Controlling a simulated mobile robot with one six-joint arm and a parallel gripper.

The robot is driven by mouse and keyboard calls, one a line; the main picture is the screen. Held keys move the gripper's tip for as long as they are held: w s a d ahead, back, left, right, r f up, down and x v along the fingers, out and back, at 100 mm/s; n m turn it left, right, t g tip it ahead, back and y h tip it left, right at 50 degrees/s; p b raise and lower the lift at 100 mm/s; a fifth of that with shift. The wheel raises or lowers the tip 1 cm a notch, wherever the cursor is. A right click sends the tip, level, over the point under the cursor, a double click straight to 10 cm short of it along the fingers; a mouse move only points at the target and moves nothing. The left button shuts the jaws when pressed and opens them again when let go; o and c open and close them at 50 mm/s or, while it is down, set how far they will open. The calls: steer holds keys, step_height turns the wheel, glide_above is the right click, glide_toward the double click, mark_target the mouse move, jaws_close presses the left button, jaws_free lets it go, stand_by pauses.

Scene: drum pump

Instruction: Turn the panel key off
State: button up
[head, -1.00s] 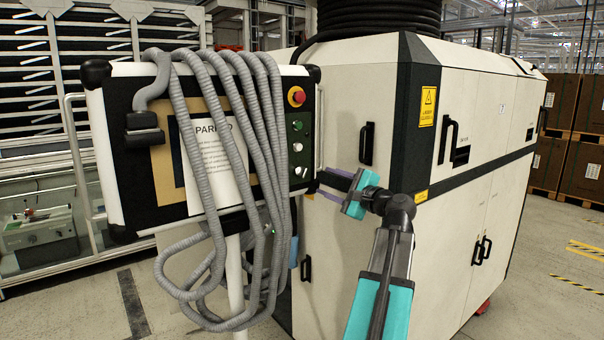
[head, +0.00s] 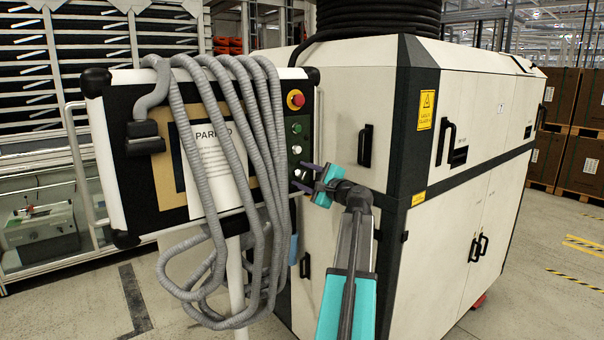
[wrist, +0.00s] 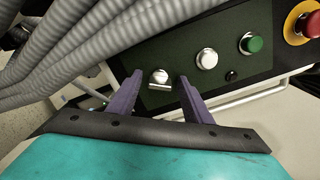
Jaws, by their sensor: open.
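The panel key (wrist: 159,77) is a small silver switch at the lower end of the dark button strip. In the wrist view it appears between the two purple fingers of my gripper (wrist: 160,84). The fingers are open, one on each side of it, and I cannot tell whether either touches it. In the head view my gripper (head: 304,176) is at the lower right of the control panel (head: 120,85), its fingers pointing left at the strip. The key is mostly hidden there.
Above the key are a white button (wrist: 207,59), a green button (wrist: 251,43) and a red emergency stop (wrist: 307,26). Grey hoses (head: 205,150) hang over the panel, close to the strip's left. A large white cabinet (head: 370,100) stands behind my arm.

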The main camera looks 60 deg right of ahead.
steer(key=shift+w+d, duration=0.1)
steer(key=shift+w, duration=0.15)
steer(key=shift+c, duration=0.4)
steer(key=c, duration=1)
